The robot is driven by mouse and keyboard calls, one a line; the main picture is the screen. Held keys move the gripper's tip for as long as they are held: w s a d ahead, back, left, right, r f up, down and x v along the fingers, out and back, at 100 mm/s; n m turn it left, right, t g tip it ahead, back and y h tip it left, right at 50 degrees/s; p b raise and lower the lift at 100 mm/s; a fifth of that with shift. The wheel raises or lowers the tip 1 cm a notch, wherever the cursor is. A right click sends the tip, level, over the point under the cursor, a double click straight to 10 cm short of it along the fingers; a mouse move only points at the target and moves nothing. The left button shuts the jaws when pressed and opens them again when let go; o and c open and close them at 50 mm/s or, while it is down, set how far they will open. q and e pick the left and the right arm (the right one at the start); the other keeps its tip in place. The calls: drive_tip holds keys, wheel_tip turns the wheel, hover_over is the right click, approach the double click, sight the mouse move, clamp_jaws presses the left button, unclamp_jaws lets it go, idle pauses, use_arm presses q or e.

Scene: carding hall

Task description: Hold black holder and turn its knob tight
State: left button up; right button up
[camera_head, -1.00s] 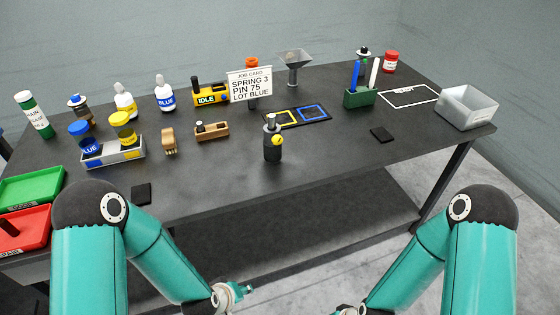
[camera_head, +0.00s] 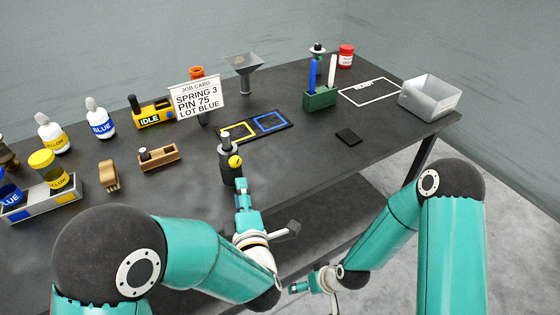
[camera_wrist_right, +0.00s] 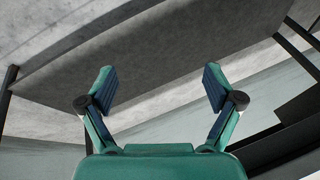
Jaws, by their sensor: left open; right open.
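The black holder (camera_head: 228,174) stands upright near the front edge of the table. It has a grey top, and its yellow knob (camera_head: 236,161) faces right and toward me. My left gripper (camera_head: 241,186) is open, just in front of the holder's lower right side. It overlaps the holder's base in the picture, and I cannot tell whether they touch. My right gripper (camera_head: 299,287) is low in front of the table, away from the holder. In the right wrist view the right gripper (camera_wrist_right: 155,84) is open with nothing between its fingers.
The job card (camera_head: 199,97) stands behind the holder. A mat with yellow and blue frames (camera_head: 254,128) lies behind it to the right. A small black pad (camera_head: 348,137) lies to the right, with clear table between.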

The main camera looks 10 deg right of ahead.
drive_tip(key=w+d+r+n+t+h, duration=0.1)
drive_tip(key=w+d+r+n+t, duration=0.1)
drive_tip(key=w+d+r, duration=0.45)
drive_tip(key=w+d+r+n+t+h, duration=0.1)
drive_tip(key=w+d+r+n+t, duration=0.2)
drive_tip(key=w, duration=0.6)
drive_tip(key=w+d+r+n+t+h, duration=0.1)
drive_tip(key=w+d+r+n+t, duration=0.3)
drive_tip(key=w+d+r, duration=0.75)
drive_tip(key=w+a+r+t+y, duration=0.2)
drive_tip(key=a+r+y, duration=0.2)
drive_tip(key=a+r, duration=0.3)
drive_tip(key=n+g+y, duration=0.4)
drive_tip(key=g+y, duration=0.4)
drive_tip(key=g, duration=0.1)
approach(231, 168)
drive_tip(key=w+a+f, duration=0.2)
drive_tip(key=a, duration=0.1)
drive_tip(key=w+a+f, duration=0.4)
drive_tip(key=a, duration=0.1)
drive_tip(key=shift+w+a+f, duration=0.2)
drive_tip(key=shift+w+a, duration=0.05)
drive_tip(key=shift+a, duration=0.1)
